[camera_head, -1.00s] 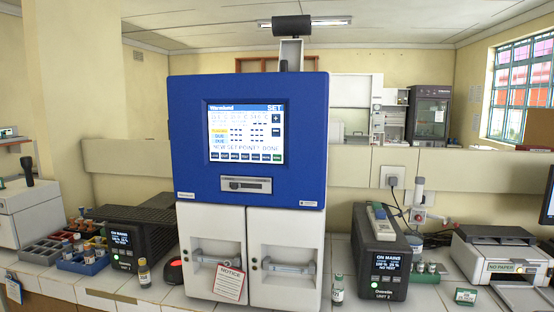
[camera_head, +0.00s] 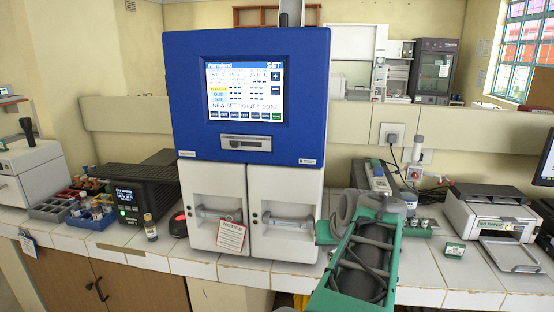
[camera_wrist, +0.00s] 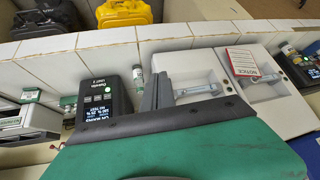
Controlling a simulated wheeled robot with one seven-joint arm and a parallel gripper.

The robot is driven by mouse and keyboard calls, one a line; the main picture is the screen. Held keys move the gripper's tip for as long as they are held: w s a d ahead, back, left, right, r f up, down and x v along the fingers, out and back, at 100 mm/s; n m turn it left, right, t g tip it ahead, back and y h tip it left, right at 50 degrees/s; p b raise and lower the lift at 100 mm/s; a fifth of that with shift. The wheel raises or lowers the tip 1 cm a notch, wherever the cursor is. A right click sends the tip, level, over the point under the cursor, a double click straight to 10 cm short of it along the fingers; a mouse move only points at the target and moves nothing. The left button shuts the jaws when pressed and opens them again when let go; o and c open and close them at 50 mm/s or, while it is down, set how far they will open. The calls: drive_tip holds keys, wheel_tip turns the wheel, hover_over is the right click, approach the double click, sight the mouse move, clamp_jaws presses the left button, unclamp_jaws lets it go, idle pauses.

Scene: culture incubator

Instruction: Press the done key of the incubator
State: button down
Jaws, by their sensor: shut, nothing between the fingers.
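The incubator (camera_head: 180,100) is a blue and white cabinet on the tiled bench. Its lit screen (camera_head: 243,92) is headed SET and reads "NEW SET POINT? DONE". A green key (camera_head: 277,115) sits at the right end of the bottom key row; its label is too small to read surely. My gripper shows in the wrist view as dark fingers (camera_wrist: 157,90), shut and empty, apart from the screen. The incubator's white lower doors (camera_wrist: 195,72) show there too; the screen does not. In the head view my green arm stands right of the incubator, below the screen's height.
A "NO TEST" power unit (camera_wrist: 103,98) stands right of the incubator, partly hidden by my arm in the head view. A small vial (camera_wrist: 138,77) stands beside it. A notice tag (camera_head: 230,237) hangs on the left door. A printer (camera_head: 490,213) stands far right.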

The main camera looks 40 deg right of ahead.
sight(278, 120)
drive_tip(key=w+a+r+n+t, duration=0.2)
drive_tip(key=w+r+n+t, duration=0.1)
drive_tip(key=r, duration=0.6)
drive_tip(key=w+a+r+n+t+y, duration=0.1)
drive_tip(key=w+a+r+n+t, duration=0.1)
drive_tip(key=w+r+n+t, duration=0.2)
drive_tip(key=w+a+r+n+t+y, duration=0.1)
drive_tip(key=w+a+r+n+t, duration=0.2)
drive_tip(key=w+r+n, duration=0.4)
wheel_tip(278, 120, up, 9)
drive_tip(key=n+t, duration=0.1)
drive_tip(key=n, duration=0.1)
drive_tip(key=shift+n, duration=0.3)
drive_tip(key=shift+w+d+r, duration=0.1)
drive_tip(key=shift+w+r, duration=0.05)
drive_tip(key=shift+w+d+p, duration=0.9)
drive_tip(key=shift+d+p, duration=0.1)
drive_tip(key=shift+d, duration=0.15)
drive_tip(key=shift+w+d+p, duration=0.85)
drive_tip(key=shift+d+p, duration=0.2)
drive_tip(key=shift+d, duration=0.1)
drive_tip(key=shift+w+d+p, duration=0.9)
drive_tip(key=shift+d+p, duration=0.1)
drive_tip(key=shift+d, duration=0.15)
drive_tip(key=shift+w+d, duration=0.1)
